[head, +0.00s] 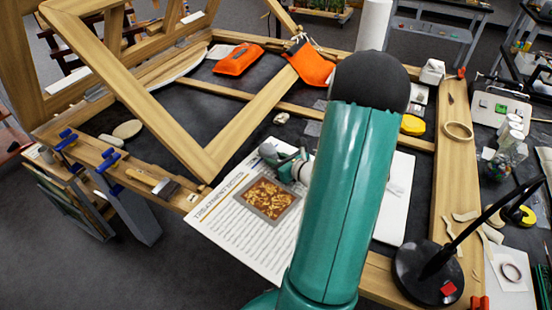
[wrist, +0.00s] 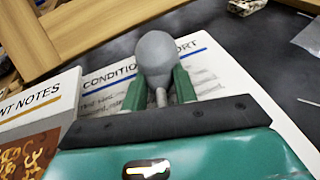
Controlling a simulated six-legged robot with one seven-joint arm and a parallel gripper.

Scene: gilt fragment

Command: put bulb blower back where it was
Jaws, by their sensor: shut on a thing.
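The bulb blower (wrist: 156,58) has a grey rounded bulb and a thin pale nozzle pointing back toward my palm. My gripper (wrist: 159,88) has its two green fingers on either side of it and is shut on it. In the head view, the grey bulb (head: 268,152) shows at the tip of my gripper (head: 284,160), above the printed sheets near the table's middle. My green arm hides part of the table beyond. I cannot tell how high the blower is above the sheets.
A treatment notes sheet (head: 235,215) with a brown-gold picture lies below my gripper. A condition report sheet (wrist: 100,78) lies beside it. A wooden frame (head: 190,150) leans at left. Orange pouches (head: 238,60) lie behind. A black lamp base (head: 425,275) stands at right.

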